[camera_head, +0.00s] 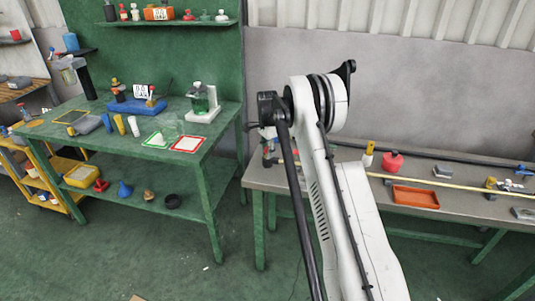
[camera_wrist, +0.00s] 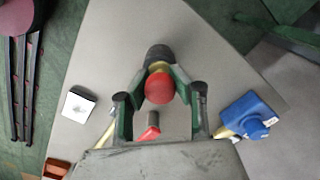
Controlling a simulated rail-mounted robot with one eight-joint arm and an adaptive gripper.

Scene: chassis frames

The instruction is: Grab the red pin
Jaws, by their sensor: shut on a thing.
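In the wrist view my gripper (camera_wrist: 160,78) is shut, with its green-lined fingers on both sides of the red pin (camera_wrist: 159,88). The pin shows a round red top, with a yellowish band and a dark part beyond it. The pin is over the grey bench top (camera_wrist: 110,45); I cannot tell whether it touches the bench. In the head view my arm hides most of the gripper, and the pin cannot be made out clearly.
In the wrist view a blue container (camera_wrist: 248,115) is at the right and a white square block (camera_wrist: 78,106) at the left. A small red piece (camera_wrist: 149,133) shows between the fingers. In the head view an orange tray (camera_head: 415,196) and red canister (camera_head: 392,162) stand on the right bench.

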